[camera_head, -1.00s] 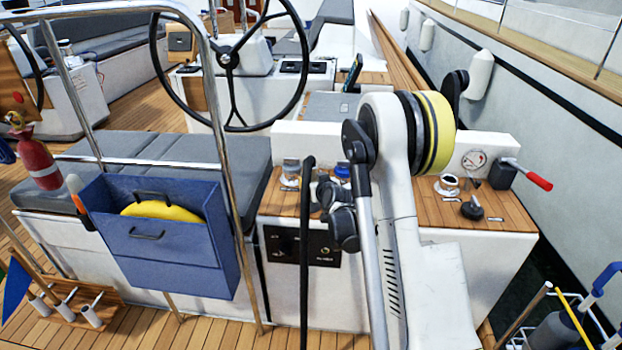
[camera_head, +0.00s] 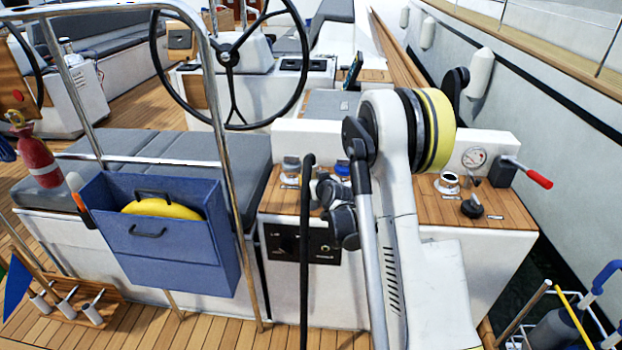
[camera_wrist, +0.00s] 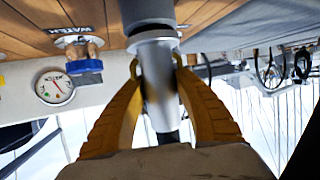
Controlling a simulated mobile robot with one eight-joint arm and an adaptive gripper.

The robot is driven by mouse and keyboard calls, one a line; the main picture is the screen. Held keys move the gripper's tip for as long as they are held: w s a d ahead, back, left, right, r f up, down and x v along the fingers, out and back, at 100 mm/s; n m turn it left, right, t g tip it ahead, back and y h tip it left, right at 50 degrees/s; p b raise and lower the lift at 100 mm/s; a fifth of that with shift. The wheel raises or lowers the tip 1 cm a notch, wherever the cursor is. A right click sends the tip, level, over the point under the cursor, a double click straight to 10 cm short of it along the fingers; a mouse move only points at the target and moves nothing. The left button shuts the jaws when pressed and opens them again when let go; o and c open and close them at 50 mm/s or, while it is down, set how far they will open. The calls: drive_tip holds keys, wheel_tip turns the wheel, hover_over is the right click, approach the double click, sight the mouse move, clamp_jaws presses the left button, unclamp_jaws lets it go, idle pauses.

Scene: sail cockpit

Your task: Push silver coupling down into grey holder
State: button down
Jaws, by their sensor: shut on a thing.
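In the wrist view, my gripper (camera_wrist: 156,66) has its two yellow fingers closed around the silver coupling (camera_wrist: 158,88), a shiny, roughly upright cylinder. A light grey collar (camera_wrist: 152,40) and a darker grey cylinder (camera_wrist: 147,12), which looks like the grey holder, are in line with the coupling at the top of the picture. The coupling appears to meet the collar; I cannot tell how deep it sits. In the head view, my arm hides the fingertips, and I cannot make out the coupling for certain.
A blue-capped fitting (camera_wrist: 84,66) and a round gauge (camera_wrist: 54,88) are close to the left in the wrist view. In the head view, the teak-topped console (camera_head: 425,208) also carries a red-handled lever (camera_head: 538,179) and a black knob (camera_head: 472,207). A steel rail (camera_head: 222,150) and blue bin (camera_head: 185,258) stand to the left.

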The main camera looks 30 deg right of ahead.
drive_tip(key=shift+f, duration=0.5)
drive_tip(key=c, duration=1.2)
unclamp_jaws()
drive_tip(key=shift+c, duration=0.2)
drive_tip(key=shift+s, duration=0.1)
drive_tip(key=v, duration=1)
drive_tip(key=shift+s, duration=0.4)
drive_tip(key=shift+a+r, duration=0.15)
drive_tip(key=shift+r, duration=0.1)
